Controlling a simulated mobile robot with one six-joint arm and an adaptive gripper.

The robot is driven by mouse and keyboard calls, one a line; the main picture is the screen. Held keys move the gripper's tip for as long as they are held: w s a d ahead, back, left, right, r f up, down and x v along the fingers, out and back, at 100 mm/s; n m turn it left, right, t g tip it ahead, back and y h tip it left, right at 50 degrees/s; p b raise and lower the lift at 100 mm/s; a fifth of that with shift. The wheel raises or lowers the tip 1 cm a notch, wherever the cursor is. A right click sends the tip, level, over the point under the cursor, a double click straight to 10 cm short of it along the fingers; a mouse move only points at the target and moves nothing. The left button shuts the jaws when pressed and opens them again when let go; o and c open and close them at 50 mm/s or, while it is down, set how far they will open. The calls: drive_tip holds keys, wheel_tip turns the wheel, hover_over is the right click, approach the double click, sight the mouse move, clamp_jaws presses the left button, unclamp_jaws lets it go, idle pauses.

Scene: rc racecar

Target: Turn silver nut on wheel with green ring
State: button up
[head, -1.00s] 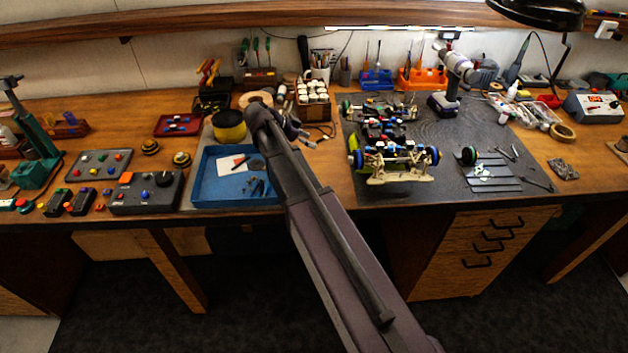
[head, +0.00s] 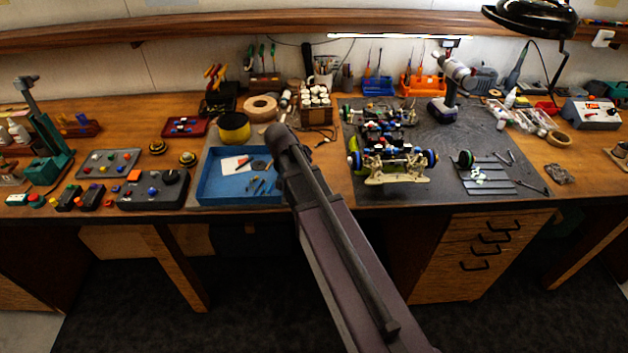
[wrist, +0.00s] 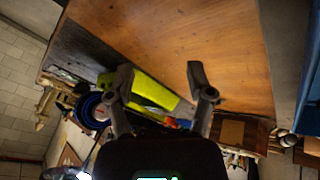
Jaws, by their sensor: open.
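The race car chassis (head: 385,150) stands on the dark mat, with blue-ringed wheels at its front end. A dark wheel with a green ring (head: 466,158) is on the mat to the right of the chassis. Another green-ringed wheel (head: 347,112) shows at the chassis's back left. The silver nut is too small to make out. In the wrist view my gripper (wrist: 160,70) is open, its fingers apart. A yellow-green part (wrist: 150,92) and a blue-ringed wheel (wrist: 90,110) show beyond and left of them. In the head view my arm hides the fingers.
A blue tray (head: 240,199) with small tools lies left of my arm. A cordless drill (head: 445,108) stands behind the green-ringed wheel on the mat. A slotted plate (head: 484,186) and loose tools lie on the mat's right. A lamp (head: 530,15) hangs above.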

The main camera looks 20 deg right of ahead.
drive_tip(key=shift+s+a+f+n, duration=0.2)
drive_tip(key=shift+s+n, duration=0.2)
drive_tip(key=shift+s, duration=0.25)
drive_tip(key=shift+s+a+f+n+y, duration=0.1)
drive_tip(key=shift+s+n+y, duration=0.2)
drive_tip(key=shift+s+y, duration=0.15)
drive_tip(key=s+a+f+n+y, duration=0.1)
drive_tip(key=s+a+n+y, duration=0.4)
drive_tip(key=s+n, duration=0.3)
drive_tip(key=shift+s+a+f+n, duration=0.35)
drive_tip(key=shift+s+n, duration=0.05)
drive_tip(key=shift+s, duration=0.75)
drive_tip(key=shift+c, duration=0.8)
drive_tip(key=shift+d, duration=0.1)
